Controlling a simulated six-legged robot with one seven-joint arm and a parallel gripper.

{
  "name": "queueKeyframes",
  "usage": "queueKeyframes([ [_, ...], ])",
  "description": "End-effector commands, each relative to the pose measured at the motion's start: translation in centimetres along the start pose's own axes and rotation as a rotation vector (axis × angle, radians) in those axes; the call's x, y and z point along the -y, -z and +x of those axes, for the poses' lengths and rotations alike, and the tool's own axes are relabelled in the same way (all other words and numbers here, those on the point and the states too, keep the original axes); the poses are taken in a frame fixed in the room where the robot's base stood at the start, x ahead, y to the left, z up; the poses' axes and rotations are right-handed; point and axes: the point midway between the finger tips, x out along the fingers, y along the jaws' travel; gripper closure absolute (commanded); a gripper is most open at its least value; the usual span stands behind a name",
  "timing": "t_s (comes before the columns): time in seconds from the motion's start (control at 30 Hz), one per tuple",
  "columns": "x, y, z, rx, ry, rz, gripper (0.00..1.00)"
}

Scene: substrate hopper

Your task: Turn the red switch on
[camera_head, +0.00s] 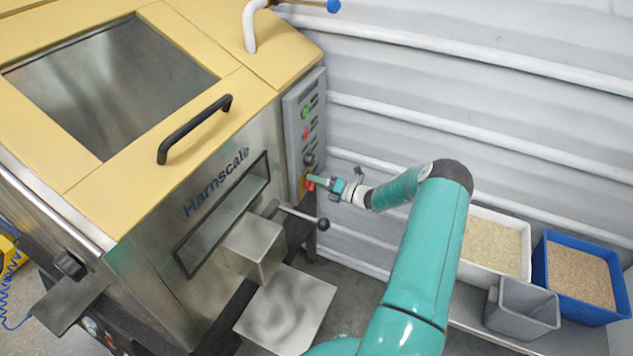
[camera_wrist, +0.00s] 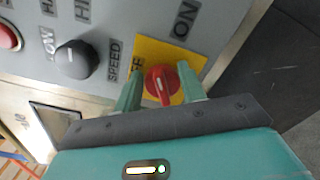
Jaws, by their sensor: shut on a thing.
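The red switch (camera_wrist: 161,84) is a round red knob with a raised grip, set on a yellow plate (camera_wrist: 190,56) on the grey control panel (camera_head: 299,120). In the wrist view its grip points down toward my gripper, with a pale line on it. The word ON stands above and right of it; a partly hidden label is to its left. My gripper (camera_wrist: 161,92) has one green finger on each side of the knob and is shut on it. In the head view my gripper (camera_head: 318,181) reaches the panel's lower end and mostly hides the switch.
A black speed knob (camera_wrist: 76,59) and a red button (camera_wrist: 8,38) are left of the switch. In the head view a lever with a black ball (camera_head: 322,224) sticks out below my gripper. Trays of grain (camera_head: 494,246) stand on a bench at the right.

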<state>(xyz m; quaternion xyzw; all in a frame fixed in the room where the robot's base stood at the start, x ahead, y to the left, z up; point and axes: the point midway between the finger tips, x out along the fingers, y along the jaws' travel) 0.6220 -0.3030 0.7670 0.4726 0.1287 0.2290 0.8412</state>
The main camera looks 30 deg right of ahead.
Motion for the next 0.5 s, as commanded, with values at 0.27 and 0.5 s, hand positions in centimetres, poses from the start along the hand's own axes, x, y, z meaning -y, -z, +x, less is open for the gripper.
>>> queueKeyframes([
  [0.27,0.4,0.07,-0.11,0.0,0.001,0.255,0.82],
  [0.5,0.62,0.14,-0.13,0.0,0.001,0.428,0.82],
])
